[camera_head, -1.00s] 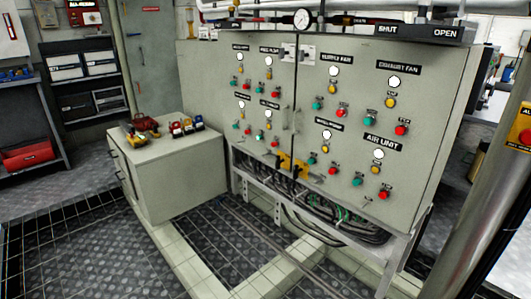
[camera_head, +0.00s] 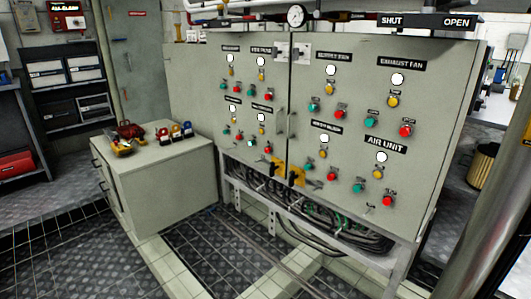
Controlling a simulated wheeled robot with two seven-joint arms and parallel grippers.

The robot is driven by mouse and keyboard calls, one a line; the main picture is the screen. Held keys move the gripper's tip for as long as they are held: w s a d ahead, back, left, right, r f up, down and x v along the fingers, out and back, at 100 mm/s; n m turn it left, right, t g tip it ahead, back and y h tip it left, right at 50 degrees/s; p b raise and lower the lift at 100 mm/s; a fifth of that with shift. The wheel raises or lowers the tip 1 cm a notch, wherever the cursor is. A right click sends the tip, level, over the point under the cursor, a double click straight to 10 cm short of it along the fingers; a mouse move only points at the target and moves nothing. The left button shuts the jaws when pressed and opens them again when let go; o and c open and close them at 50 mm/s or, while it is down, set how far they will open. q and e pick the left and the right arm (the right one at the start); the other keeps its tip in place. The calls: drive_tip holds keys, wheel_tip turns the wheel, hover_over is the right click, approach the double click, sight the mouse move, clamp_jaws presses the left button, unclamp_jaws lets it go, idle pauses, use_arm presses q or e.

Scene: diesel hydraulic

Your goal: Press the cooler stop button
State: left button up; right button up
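A large grey control cabinet (camera_head: 340,200) with two doors fills the middle of the head view. Its doors carry groups of white lamps, yellow switches, green buttons and red buttons under black labels. The readable labels at the right include EXHAUST FAN (camera_head: 401,64) and AIR UNIT (camera_head: 384,144). The smaller labels are too blurred to read, so I cannot tell which group is the cooler. A red button (camera_head: 405,130) sits under EXHAUST FAN and another red button (camera_head: 389,200) under AIR UNIT. Red buttons also show on the left door (camera_head: 268,150). Neither of my grippers is in view.
A low grey cabinet (camera_head: 160,185) with padlocks and a red item on top stands left of the panel. Yellow fittings (camera_head: 279,170) and bundled cables (camera_head: 320,215) are at the panel's lower edge. A metal column (camera_head: 485,215) stands at right. Tiled floor lies in front.

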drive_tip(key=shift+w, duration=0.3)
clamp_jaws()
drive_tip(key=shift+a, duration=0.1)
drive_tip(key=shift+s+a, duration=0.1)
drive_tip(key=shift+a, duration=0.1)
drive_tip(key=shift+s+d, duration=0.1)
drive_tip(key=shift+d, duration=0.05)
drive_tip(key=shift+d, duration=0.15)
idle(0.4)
